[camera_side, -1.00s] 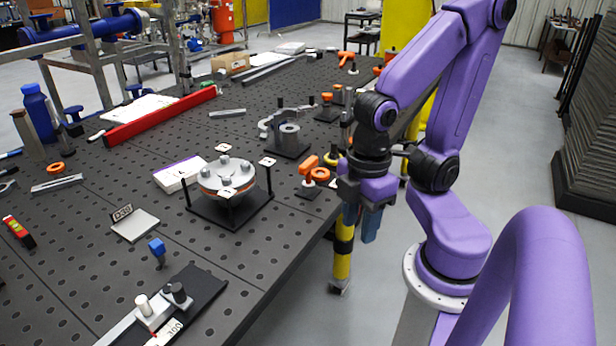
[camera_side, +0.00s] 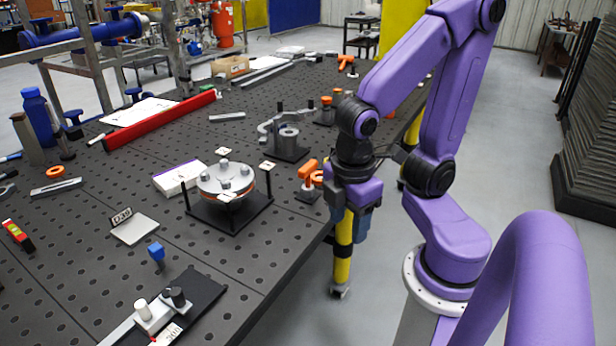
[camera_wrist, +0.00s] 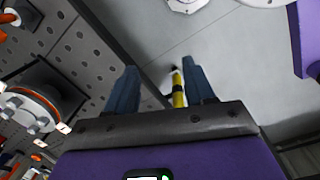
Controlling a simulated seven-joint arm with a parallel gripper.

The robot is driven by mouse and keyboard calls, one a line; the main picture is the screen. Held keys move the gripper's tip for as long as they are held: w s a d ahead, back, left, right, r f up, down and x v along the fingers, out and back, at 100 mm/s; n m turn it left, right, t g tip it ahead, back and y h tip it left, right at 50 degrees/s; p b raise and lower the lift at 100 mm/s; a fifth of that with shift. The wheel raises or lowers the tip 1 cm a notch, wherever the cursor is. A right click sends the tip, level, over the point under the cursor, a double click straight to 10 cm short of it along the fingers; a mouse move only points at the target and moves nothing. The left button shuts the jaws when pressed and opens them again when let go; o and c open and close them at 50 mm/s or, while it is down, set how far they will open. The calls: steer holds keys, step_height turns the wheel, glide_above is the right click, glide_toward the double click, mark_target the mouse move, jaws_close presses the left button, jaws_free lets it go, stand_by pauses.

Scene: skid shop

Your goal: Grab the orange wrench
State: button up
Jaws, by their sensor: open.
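No orange object is clearly recognisable as a wrench. A blocky orange piece (camera_side: 307,168) stands at the table's right edge in the side view, just left of my gripper and partly hidden by it. A T-shaped orange object (camera_side: 346,61) lies near the far end of the table. My gripper (camera_side: 350,222) hangs just off the table's right edge, pointing down. In the wrist view my gripper (camera_wrist: 160,88) has its two blue fingers wide apart with nothing held; a yellow leg shows between them, below.
The dark perforated table (camera_side: 235,265) carries a flanged disc fixture (camera_side: 228,180) and a grey cylinder fixture (camera_side: 288,140) near the orange piece. A red bar (camera_side: 160,118) and a blue knob piece (camera_side: 156,252) are farther left.

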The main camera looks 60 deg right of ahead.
steer(key=w+d+n+h, duration=0.25)
steer(key=w+h, duration=0.35)
steer(key=w, duration=0.4)
steer(key=n+h, duration=0.3)
steer(key=h, duration=0.4)
glide_toward(307, 166)
steer(key=shift+m, duration=0.25)
steer(key=x, duration=0.7)
steer(key=shift+w+d, duration=0.1)
steer(key=shift+w, duration=0.25)
steer(key=shift+y, duration=0.3)
steer(key=shift+s+x, duration=0.2)
steer(key=shift+x, duration=1.1)
steer(key=shift+s+x, duration=0.15)
steer(key=shift+x, duration=1.1)
jaws_close()
